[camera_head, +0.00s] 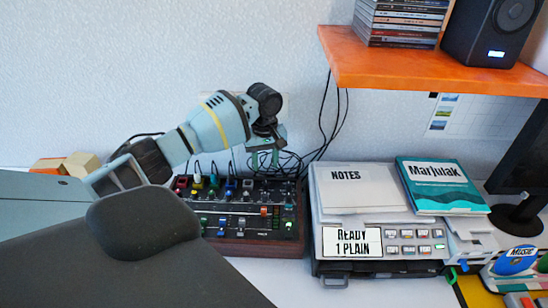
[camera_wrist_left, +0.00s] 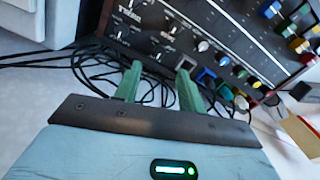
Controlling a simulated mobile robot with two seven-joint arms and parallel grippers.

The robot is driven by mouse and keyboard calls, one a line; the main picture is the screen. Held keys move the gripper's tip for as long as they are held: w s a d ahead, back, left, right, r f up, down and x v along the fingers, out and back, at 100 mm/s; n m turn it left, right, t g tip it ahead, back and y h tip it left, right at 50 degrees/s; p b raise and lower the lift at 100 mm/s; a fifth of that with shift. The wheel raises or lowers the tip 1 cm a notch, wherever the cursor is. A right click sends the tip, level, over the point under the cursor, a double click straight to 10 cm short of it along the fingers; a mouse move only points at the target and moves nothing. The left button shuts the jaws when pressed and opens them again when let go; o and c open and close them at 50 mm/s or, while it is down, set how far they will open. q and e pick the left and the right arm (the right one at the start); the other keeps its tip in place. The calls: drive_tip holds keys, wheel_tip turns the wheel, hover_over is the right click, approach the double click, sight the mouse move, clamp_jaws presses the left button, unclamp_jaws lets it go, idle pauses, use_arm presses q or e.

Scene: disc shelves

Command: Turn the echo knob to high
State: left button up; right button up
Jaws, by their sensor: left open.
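A dark mixer panel (camera_head: 270,224) with a brown base stands on the white table, with rows of coloured knobs, sliders and buttons. My left gripper (camera_head: 265,163) is over the back right part of the panel, its green fingers pointing down. In the left wrist view the gripper (camera_wrist_left: 160,70) is open and empty, with its fingertips in front of the panel (camera_wrist_left: 232,22) near small dark knobs (camera_wrist_left: 171,47). The labels there are too small to read surely, so I cannot tell which knob is echo. My right gripper is not in view.
Black cables (camera_head: 290,160) lie behind the panel. A grey printer-like machine (camera_head: 326,240) stands close to its right, with a teal book (camera_head: 440,188) on top. An orange shelf (camera_head: 430,75) with discs (camera_head: 400,22) and a speaker (camera_head: 490,30) hangs above right.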

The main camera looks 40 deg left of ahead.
sight(266, 183)
use_arm(q)
drive_tip(key=shift+s+f, duration=0.15)
drive_tip(key=shift+f, duration=0.4)
wheel_tip(266, 183, down, 7)
drive_tip(key=shift+r+b, duration=0.1)
drive_tip(key=shift+b, duration=0.4)
clamp_jaws()
